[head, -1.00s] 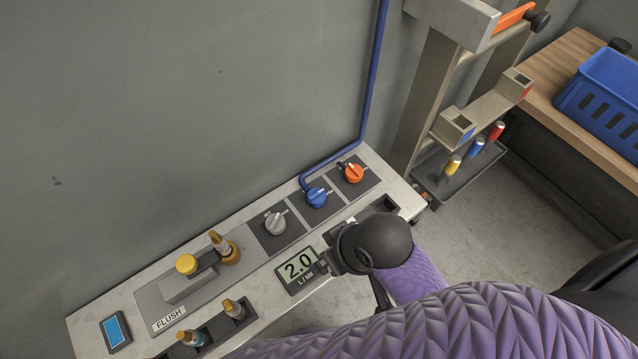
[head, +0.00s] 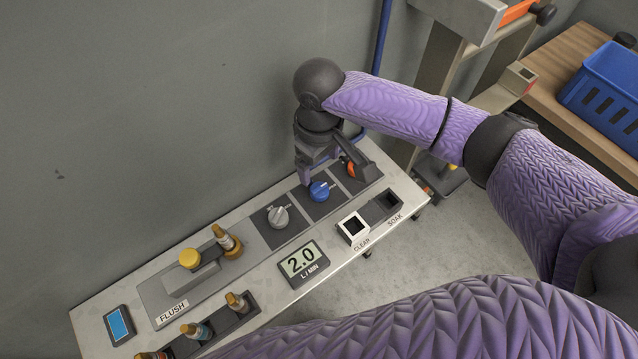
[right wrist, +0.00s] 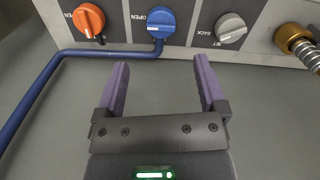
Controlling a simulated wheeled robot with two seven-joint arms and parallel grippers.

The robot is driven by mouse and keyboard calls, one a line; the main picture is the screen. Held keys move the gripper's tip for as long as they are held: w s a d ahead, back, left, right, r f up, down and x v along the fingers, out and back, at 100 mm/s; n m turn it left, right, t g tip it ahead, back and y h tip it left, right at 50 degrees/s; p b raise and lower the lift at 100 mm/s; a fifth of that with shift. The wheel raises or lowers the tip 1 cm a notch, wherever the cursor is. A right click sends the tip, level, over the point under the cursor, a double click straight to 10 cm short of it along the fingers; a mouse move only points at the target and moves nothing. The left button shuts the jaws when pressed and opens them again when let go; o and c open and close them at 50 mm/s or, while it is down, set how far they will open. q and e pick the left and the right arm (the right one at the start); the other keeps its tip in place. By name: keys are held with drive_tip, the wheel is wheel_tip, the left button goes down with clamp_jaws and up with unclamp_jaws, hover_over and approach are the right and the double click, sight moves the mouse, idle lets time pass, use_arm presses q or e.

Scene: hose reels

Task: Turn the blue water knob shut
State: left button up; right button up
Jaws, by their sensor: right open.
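The blue water knob (head: 319,191) sits on a dark square of the sloping panel, between the grey knob (head: 278,216) and the orange knob (head: 350,169). In the right wrist view the blue knob (right wrist: 161,21) shows whole beside the word OPEN, with the blue hose leading to it. My right gripper (head: 334,182) is above the panel beside the blue knob. In the right wrist view my right gripper (right wrist: 158,75) is open and empty, its two purple fingers apart with the blue knob beyond and between them, not touching it. My left gripper is not in view.
The display (head: 301,262) reads 2.0 L/MIN. A brass fitting (head: 225,240) and yellow cap (head: 190,258) stand on the panel's left part. White CLEAR socket (head: 353,228) and dark SOAK socket (head: 388,205) are at the right front. A blue crate (head: 605,90) sits on a wooden bench.

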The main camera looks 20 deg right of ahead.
sight(319, 187)
wheel_tip(319, 187, down, 9)
drive_tip(key=shift+r+b, duration=0.2)
drive_tip(key=shift+b, duration=1)
